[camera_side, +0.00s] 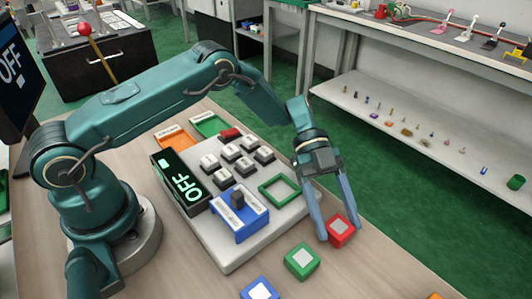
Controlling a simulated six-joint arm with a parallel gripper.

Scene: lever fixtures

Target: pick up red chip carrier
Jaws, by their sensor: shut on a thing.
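The red chip carrier (341,231) is a small red block with a pale square on top. It is at the right of the work table, just off the corner of the grey fixture board. My gripper (336,228) reaches down to it with long blue-grey fingers, one on each side, and is shut on it. The fingers cover part of its sides. I cannot tell whether the carrier rests on the table or is slightly raised.
A green chip carrier (302,261) sits close to the left of the red one. A blue carrier (260,290) is at the bottom edge.

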